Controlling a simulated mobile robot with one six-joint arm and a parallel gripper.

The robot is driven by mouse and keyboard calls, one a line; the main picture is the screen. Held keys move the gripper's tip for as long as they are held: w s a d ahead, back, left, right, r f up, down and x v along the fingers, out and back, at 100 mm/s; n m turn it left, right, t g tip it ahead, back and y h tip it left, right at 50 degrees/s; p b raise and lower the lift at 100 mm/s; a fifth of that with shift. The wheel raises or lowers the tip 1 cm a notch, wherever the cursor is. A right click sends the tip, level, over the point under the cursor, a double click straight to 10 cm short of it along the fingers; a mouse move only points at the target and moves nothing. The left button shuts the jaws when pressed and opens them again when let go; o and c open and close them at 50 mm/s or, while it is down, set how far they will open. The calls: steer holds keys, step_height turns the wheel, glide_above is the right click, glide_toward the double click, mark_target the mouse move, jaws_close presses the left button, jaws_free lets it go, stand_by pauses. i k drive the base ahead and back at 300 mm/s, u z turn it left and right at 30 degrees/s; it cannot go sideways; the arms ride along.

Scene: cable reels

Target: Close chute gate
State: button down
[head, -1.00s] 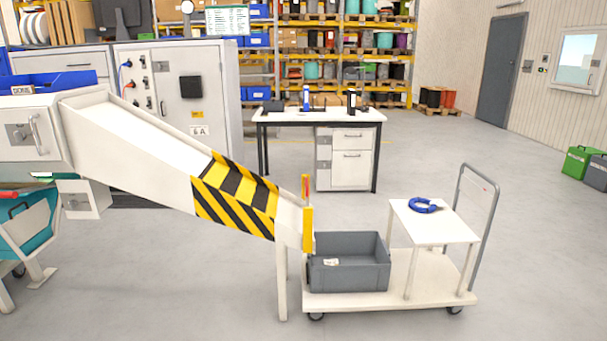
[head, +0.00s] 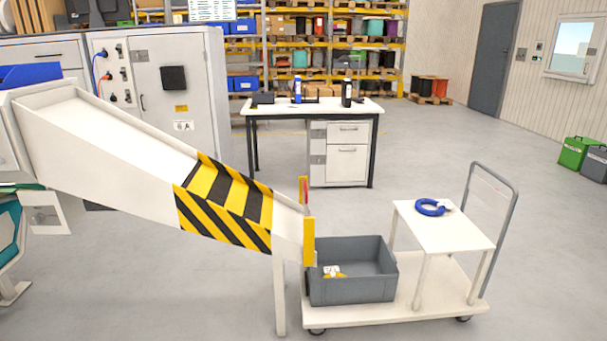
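The white chute (head: 110,135) slopes down from upper left to lower right. Black and yellow striped panels (head: 225,200) cover its lower part. The chute gate (head: 308,241) is a narrow yellow upright piece at the chute's lower end, seen nearly edge-on, with a red and yellow part (head: 304,190) rising above it. From this angle I cannot tell how far the gate is open. A grey crate (head: 352,290) stands just beyond the gate, with a small white and yellow item (head: 333,271) inside. My gripper is not in view.
The crate rests on a white flat cart (head: 400,312) with a grey push handle (head: 512,215). The cart's raised shelf (head: 450,231) holds a blue ring-shaped coil (head: 430,207). A workbench (head: 300,108) stands behind. The floor in front and to the right is clear.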

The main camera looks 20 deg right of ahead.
mark_target(306, 202)
steer(key=z, duration=0.25)
steer(key=i, duration=0.85)
steer(key=z, duration=0.4)
